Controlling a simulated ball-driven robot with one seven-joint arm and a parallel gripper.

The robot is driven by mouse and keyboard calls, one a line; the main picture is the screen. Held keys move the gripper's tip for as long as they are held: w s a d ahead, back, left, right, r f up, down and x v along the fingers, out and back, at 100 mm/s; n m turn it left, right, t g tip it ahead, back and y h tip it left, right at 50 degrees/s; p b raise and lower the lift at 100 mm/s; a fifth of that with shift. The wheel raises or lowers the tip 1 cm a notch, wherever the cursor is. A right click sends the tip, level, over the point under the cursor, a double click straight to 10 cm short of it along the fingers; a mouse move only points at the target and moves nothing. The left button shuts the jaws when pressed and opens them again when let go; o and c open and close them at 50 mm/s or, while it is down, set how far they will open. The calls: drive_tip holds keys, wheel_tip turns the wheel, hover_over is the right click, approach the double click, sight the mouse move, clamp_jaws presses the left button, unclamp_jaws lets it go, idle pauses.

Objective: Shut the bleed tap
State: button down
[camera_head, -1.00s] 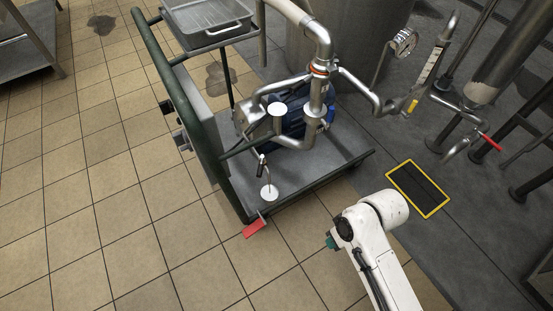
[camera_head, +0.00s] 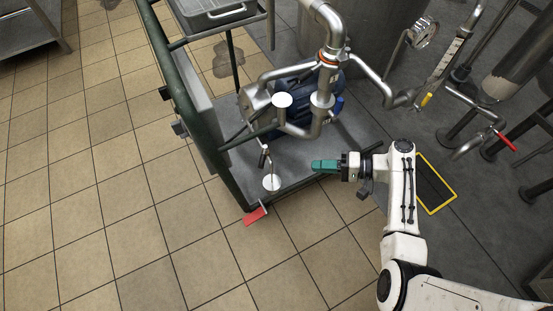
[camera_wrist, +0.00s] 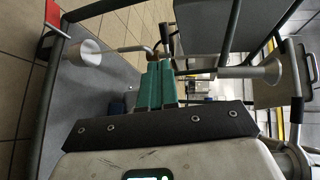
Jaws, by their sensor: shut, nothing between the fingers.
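A small thin tap (camera_head: 263,157), which looks like the bleed tap, hangs from the pump pipework on the cart. A white round cup (camera_head: 271,182) stands under it on the deck. Its lever position is too small to tell. My gripper (camera_head: 314,165) has green fingers that are shut and empty. It is above the cart's deck, to the right of the tap and cup and apart from them. In the wrist view, the finger tips (camera_wrist: 157,66) point at the tap area; a thin pipe (camera_wrist: 130,48) and the cup (camera_wrist: 88,52) lie to the left.
The green-framed cart (camera_head: 178,75) carries steel pipework (camera_head: 330,50) and a blue motor (camera_head: 300,118) just behind my gripper. A red pedal-like plate (camera_head: 255,216) is at its front corner. A red-handled valve (camera_head: 507,142) and yellow handle (camera_head: 427,99) are at right. Front floor is clear.

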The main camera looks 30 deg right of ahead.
sight(261, 165)
drive_tip(key=r+b+x, duration=0.1)
drive_tip(key=b+x, duration=0.1)
drive_tip(key=x, duration=1.2)
drive_tip(key=shift+w+t, duration=0.3)
drive_tip(key=shift+w, duration=0.05)
drive_tip(key=shift+s+m, duration=0.1)
drive_tip(key=shift+m, duration=0.2)
drive_tip(key=shift+a+r+m+t+h+p, duration=0.15)
drive_tip(key=shift+a+m+t+h+p, duration=0.35)
drive_tip(key=shift+m+t+h+p, duration=0.45)
drive_tip(key=m+t+h, duration=0.1)
drive_tip(key=a+m+h+p, duration=0.1)
drive_tip(key=m+t+h, duration=0.1)
drive_tip(key=h, duration=0.1)
drive_tip(key=shift+w+a+t, duration=0.25)
drive_tip(key=shift+a+t, duration=0.1)
drive_tip(key=shift+a, duration=0.05)
drive_tip(key=m+h, duration=0.1)
drive_tip(key=w+a+m+t+h, duration=0.1)
drive_tip(key=shift+f+m+h, duration=0.2)
drive_tip(key=shift+m+h, duration=0.05)
drive_tip(key=shift+h, duration=0.1)
drive_tip(key=shift+w+a, duration=0.4)
drive_tip(key=shift+w+a+r+b, duration=0.15)
drive_tip(key=shift+b, duration=0.15)
